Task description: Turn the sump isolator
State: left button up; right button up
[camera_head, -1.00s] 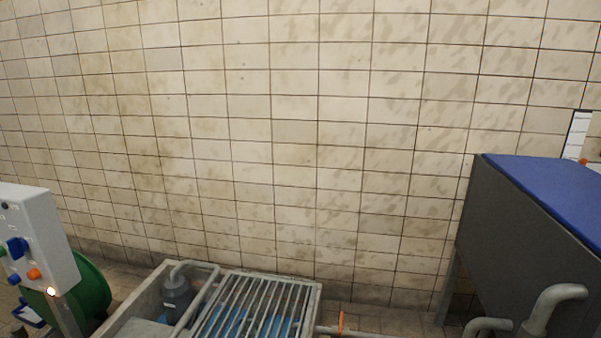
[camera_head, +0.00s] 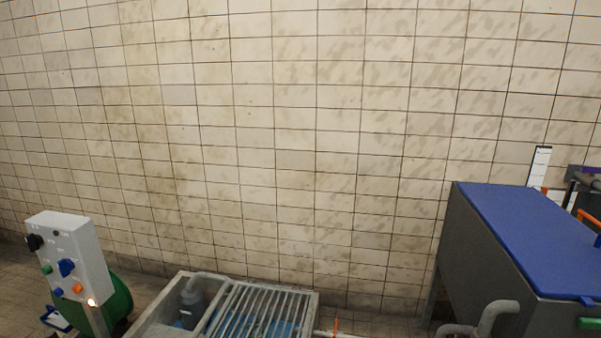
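A white control box (camera_head: 75,255) stands on a post at the lower left. It carries a black rotary knob (camera_head: 34,242) on its upper left and a larger blue rotary knob (camera_head: 66,267) near its middle. Small green, blue and orange buttons and a glowing lamp (camera_head: 91,302) sit around them. The labels are too small to read, so I cannot tell which knob is the sump isolator. A sump (camera_head: 160,312) with a grey pump (camera_head: 190,303) and a metal grating (camera_head: 262,308) is at the bottom centre. Neither of my grippers is in view.
A green round thing (camera_head: 118,300) sits behind the control box. A grey tank with a blue lid (camera_head: 535,235) fills the right side, with grey pipes (camera_head: 492,318) in front. A tiled wall (camera_head: 270,130) closes off the back. Some tiled floor shows between box and sump.

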aim_at(34, 242)
jog(key=z, duration=1.25)
jog(key=u, duration=2.8)
